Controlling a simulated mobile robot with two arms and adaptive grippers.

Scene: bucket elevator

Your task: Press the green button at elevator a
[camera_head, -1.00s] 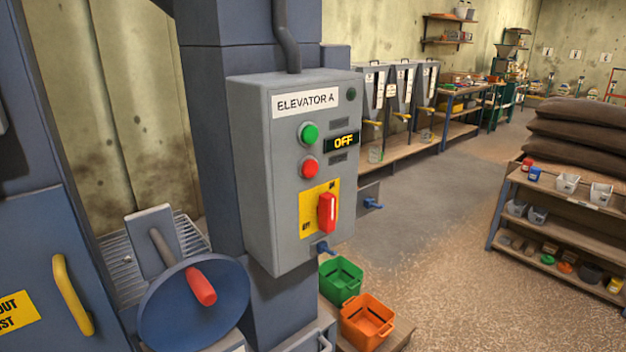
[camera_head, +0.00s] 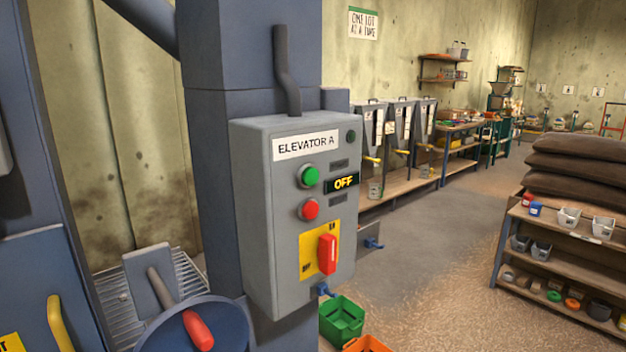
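The grey control box labelled ELEVATOR A (camera_head: 258,200) is mounted on a blue-grey column in the middle of the head view. Its green button (camera_head: 311,176) is at the upper part of the front face, above a red button (camera_head: 310,209). A display (camera_head: 343,183) beside the green button reads OFF. A red rotary switch (camera_head: 327,254) on a yellow plate sits lower down; its handle stands about upright. Neither of my grippers shows in the view.
A green bin (camera_head: 341,320) and an orange bin (camera_head: 366,344) are below the box. A shelf with small containers (camera_head: 505,232) is at the right. Open floor (camera_head: 420,260) lies between.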

